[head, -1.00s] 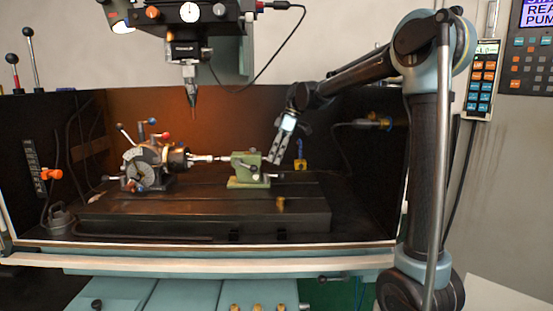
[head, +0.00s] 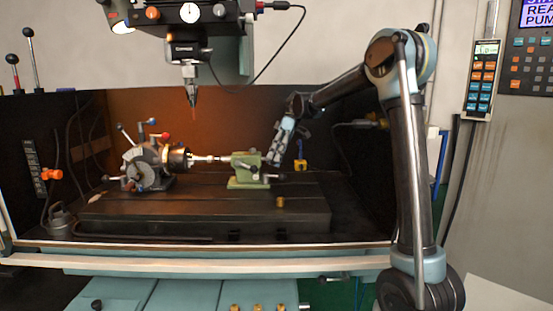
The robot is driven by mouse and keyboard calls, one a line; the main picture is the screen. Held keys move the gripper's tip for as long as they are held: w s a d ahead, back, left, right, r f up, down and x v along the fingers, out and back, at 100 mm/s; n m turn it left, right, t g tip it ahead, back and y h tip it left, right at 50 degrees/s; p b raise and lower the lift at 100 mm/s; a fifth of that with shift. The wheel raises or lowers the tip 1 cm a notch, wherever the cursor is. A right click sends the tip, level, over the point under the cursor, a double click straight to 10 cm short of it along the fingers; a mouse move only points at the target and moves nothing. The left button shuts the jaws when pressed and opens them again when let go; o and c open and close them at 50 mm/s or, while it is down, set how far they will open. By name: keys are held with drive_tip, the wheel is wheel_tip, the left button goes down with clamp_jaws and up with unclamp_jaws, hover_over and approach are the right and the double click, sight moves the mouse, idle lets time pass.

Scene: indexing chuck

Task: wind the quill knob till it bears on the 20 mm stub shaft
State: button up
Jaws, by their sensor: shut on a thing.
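The green tailstock (head: 243,174) stands on the dark slotted table right of the indexing chuck (head: 176,158). The bright stub shaft (head: 208,158) lies level between the chuck and the tailstock. Whether the tailstock's point touches the shaft is too small to tell. My gripper (head: 272,161) reaches down from the upper right to the tailstock's right end and is shut on the quill knob there. The fingers largely hide the knob. A dark lever shows on the tailstock's side.
The indexing head (head: 145,168) carries levers with red and blue knobs. The spindle tool (head: 191,90) hangs above the shaft. A brass piece (head: 280,202) sits on the table's front. A yellow block (head: 300,165) is behind, right of my gripper. Dark guard walls enclose the table.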

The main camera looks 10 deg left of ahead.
drive_tip(key=shift+w, duration=0.1)
drive_tip(key=o, duration=1.1)
drive_tip(key=shift+f, duration=0.15)
wheel_tip(320, 180, up, 10)
